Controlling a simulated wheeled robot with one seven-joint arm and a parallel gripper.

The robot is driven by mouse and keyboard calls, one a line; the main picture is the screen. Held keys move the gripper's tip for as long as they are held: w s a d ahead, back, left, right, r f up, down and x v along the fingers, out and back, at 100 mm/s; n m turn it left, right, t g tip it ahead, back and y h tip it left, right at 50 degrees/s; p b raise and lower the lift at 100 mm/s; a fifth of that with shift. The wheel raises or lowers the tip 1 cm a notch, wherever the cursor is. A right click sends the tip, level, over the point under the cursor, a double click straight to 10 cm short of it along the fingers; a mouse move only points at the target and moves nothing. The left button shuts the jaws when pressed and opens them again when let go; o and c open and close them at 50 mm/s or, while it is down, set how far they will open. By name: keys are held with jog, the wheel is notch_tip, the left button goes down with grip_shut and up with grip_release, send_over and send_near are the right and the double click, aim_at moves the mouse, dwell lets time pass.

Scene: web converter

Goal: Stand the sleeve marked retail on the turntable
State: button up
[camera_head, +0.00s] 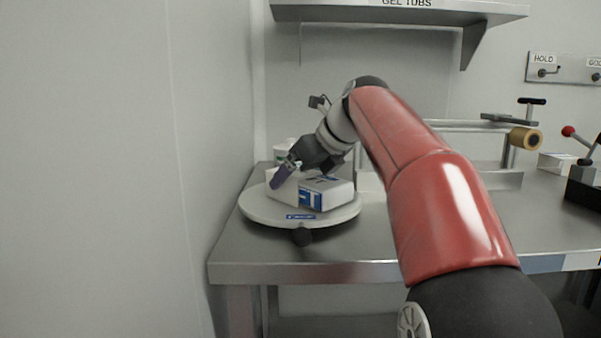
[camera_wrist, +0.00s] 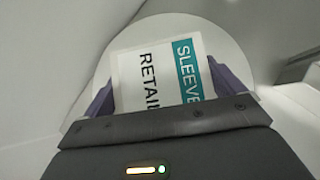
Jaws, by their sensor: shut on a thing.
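The sleeve (camera_wrist: 150,65) shows in the wrist view as a white face with a teal band, lettered SLEEVE and RETAIL. My gripper (camera_head: 281,177) is shut on it, with a purple finger at each side of the sleeve in the wrist view (camera_wrist: 167,93). The round pale turntable (camera_head: 257,211) is on the steel bench in the head view, and its disc lies behind the sleeve in the wrist view (camera_wrist: 231,42). In the head view my fingers are low over the turntable's left part. I cannot tell whether the sleeve's base touches it.
A white box with blue lettering (camera_head: 327,192) shows at the turntable, right of my fingers. A white tub (camera_head: 283,153) stands behind. A dark knob (camera_head: 302,237) is at the turntable's front. The wall is close on the left; a shelf (camera_head: 400,12) hangs above.

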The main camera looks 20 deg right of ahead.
jog(key=o, duration=0.7)
